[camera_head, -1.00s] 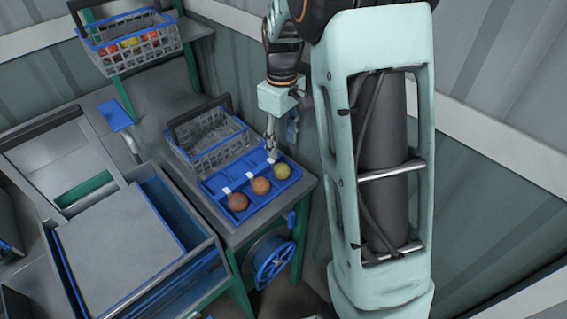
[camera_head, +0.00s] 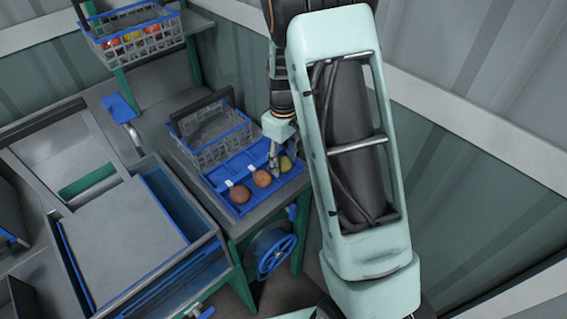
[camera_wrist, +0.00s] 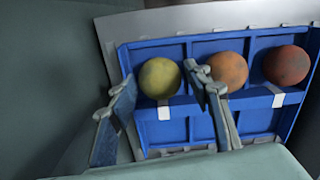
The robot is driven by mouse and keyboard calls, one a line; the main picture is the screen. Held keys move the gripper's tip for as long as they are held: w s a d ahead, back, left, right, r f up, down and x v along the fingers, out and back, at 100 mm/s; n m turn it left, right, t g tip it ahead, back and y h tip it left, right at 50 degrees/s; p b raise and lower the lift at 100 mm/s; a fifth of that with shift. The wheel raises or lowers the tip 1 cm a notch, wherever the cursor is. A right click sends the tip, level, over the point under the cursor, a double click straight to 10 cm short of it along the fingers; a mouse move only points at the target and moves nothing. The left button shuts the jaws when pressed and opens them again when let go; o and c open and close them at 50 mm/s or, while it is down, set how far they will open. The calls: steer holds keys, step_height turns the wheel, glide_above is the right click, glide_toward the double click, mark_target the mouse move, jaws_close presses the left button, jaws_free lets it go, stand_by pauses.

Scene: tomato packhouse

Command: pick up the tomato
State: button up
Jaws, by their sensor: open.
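Three tomatoes lie in a row in a blue divided tray (camera_head: 213,178): a dark red one (camera_head: 240,192), an orange one (camera_head: 262,178) and a yellow-green one (camera_head: 286,164). My gripper (camera_head: 275,166) is over the tray's right end, by the orange and yellow-green tomatoes. In the wrist view, the yellow-green tomato (camera_wrist: 160,78) appears between the tips of my open, empty gripper (camera_wrist: 161,82). The right finger overlaps the left edge of the orange tomato (camera_wrist: 230,70). The red tomato (camera_wrist: 287,66) is farther right. I cannot tell whether the fingers touch any tomato.
A wire basket (camera_head: 221,149) with a dark handle stands behind the tray. Another basket (camera_head: 150,45) holding tomatoes is on a higher stand, back left. A blue handwheel (camera_head: 277,256) is below the table. The wall is close on the right.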

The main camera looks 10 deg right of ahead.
steer(key=shift+c, duration=0.6)
steer(key=c, duration=0.5)
steer(key=shift+r, duration=0.1)
